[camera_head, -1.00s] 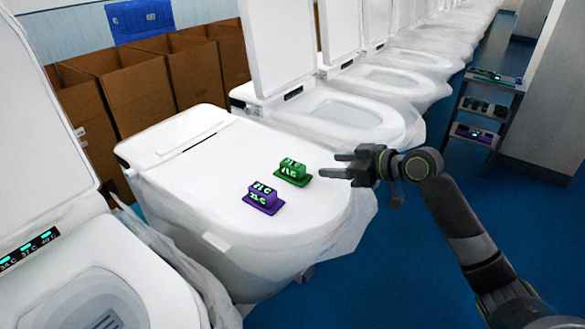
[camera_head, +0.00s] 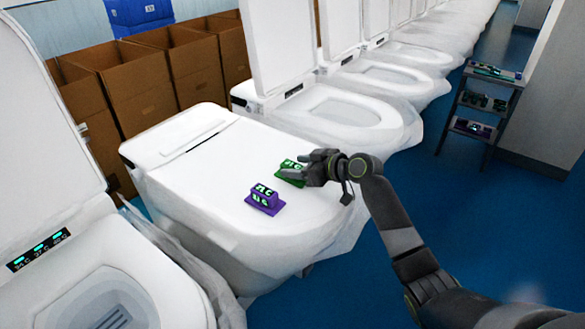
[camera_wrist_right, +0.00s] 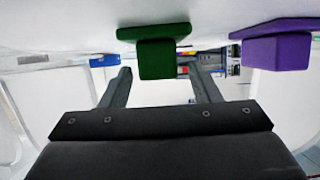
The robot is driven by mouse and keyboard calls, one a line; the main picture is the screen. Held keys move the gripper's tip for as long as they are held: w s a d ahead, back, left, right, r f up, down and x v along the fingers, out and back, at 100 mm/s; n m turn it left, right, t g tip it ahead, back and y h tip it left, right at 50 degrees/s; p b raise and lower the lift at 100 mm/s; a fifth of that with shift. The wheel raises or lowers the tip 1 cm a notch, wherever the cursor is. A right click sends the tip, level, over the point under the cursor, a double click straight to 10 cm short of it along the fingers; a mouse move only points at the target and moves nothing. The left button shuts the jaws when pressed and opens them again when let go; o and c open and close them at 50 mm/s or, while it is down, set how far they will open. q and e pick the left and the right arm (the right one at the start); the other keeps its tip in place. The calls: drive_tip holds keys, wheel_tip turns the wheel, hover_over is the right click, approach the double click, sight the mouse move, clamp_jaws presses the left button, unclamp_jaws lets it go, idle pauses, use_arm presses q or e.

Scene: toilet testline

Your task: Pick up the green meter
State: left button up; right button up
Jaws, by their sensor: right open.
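The green meter (camera_head: 289,170) sits on the closed white toilet lid (camera_head: 225,185), partly hidden behind my right gripper (camera_head: 303,174) in the head view. My right gripper is open, with its fingers close at the right side of the meter. In the right wrist view the green meter (camera_wrist_right: 156,52) appears ahead, between the two finger tips (camera_wrist_right: 161,72) and near their level. A purple meter (camera_head: 264,199) lies on the lid nearer the camera. It also shows at the upper right of the wrist view (camera_wrist_right: 278,48). My left gripper is not in view.
Open white toilets stand in a row behind (camera_head: 345,107) and at the left (camera_head: 95,285). Brown boxes (camera_head: 140,85) line the wall. A dark shelf cart (camera_head: 478,105) with devices stands at the right. Blue floor lies right of the lid.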

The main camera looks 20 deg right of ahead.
drive_tip(key=shift+w+a+f, duration=0.1)
drive_tip(key=shift+w+f, duration=0.05)
drive_tip(key=shift+c, duration=0.3)
drive_tip(key=c, duration=1.1)
